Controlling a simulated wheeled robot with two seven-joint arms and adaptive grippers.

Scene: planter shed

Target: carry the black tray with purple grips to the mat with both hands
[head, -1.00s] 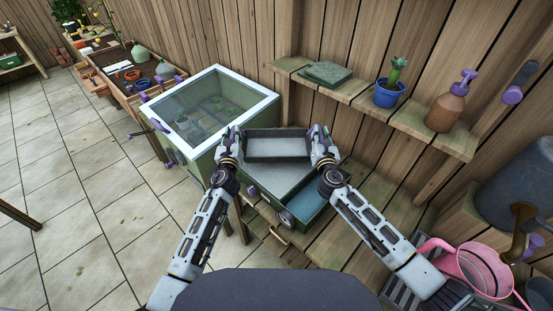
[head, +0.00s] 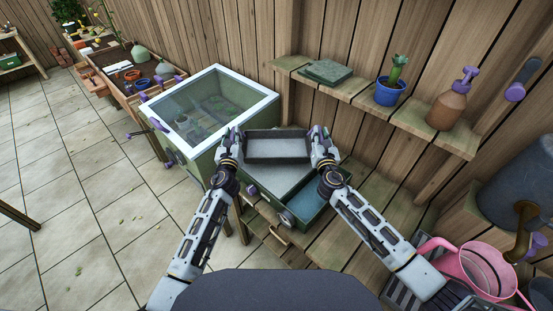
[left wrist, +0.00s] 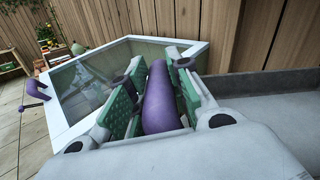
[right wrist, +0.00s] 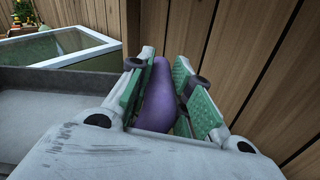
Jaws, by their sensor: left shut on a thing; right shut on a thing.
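The black tray (head: 277,149) with a pale grey inside is held between my two grippers in the head view, above a green drawer-like box. My left gripper (head: 231,136) is shut on its left purple grip (left wrist: 163,100), seen between the green finger pads in the left wrist view. My right gripper (head: 319,134) is shut on its right purple grip (right wrist: 157,95), seen in the right wrist view. The tray looks about level. I cannot make out the mat for certain; a flat grey-green slab (head: 325,71) lies on the wall shelf.
A glass-topped green cabinet (head: 210,105) stands close on the left of the tray. The green open box (head: 312,215) lies below it on the wooden bench (head: 365,225). A shelf with a cactus pot (head: 388,92) and a spray bottle (head: 447,105) is at right. A pink watering can (head: 485,270) stands lower right.

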